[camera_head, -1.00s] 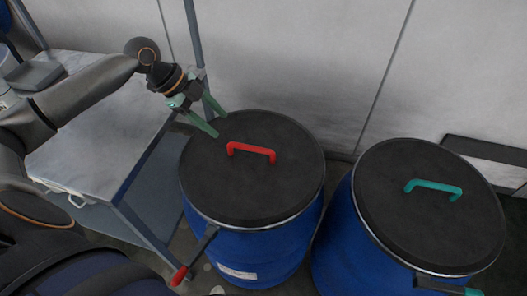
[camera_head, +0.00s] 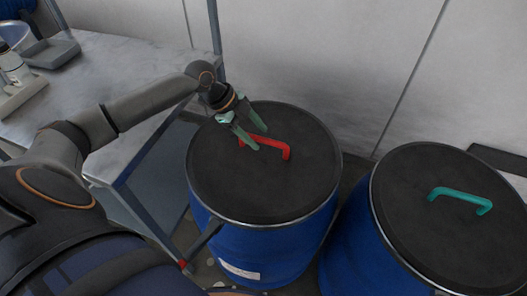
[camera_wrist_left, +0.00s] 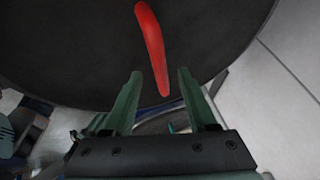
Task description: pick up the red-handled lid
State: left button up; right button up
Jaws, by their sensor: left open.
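The red-handled lid (camera_head: 230,180) is a black round disc on top of a blue drum. Its red handle (camera_head: 279,147) is a raised bar near the lid's middle. My left gripper (camera_head: 260,138) is open and empty, over the left end of the handle in the head view, where its fingers cover part of it. In the left wrist view the handle (camera_wrist_left: 153,50) lies ahead of the gap between the two green fingertips (camera_wrist_left: 160,72), its near end between them. I cannot tell the exact height above the lid. My right gripper is not in view.
A second blue drum (camera_head: 350,255) with a black lid and teal handle (camera_head: 461,198) stands at the right. A metal workbench (camera_head: 125,75) with a post is at the left. A grey wall (camera_head: 310,60) is close behind the drums.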

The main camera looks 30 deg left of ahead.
aim_at(262, 138)
pick_arm(q)
jog(key=x, duration=0.3)
jog(key=shift+w+d+f, duration=0.15)
jog(key=shift+d+f, duration=0.05)
jog(key=shift+d, duration=0.1)
grip_shut()
dwell(1.1)
jog(key=shift+r, duration=0.1)
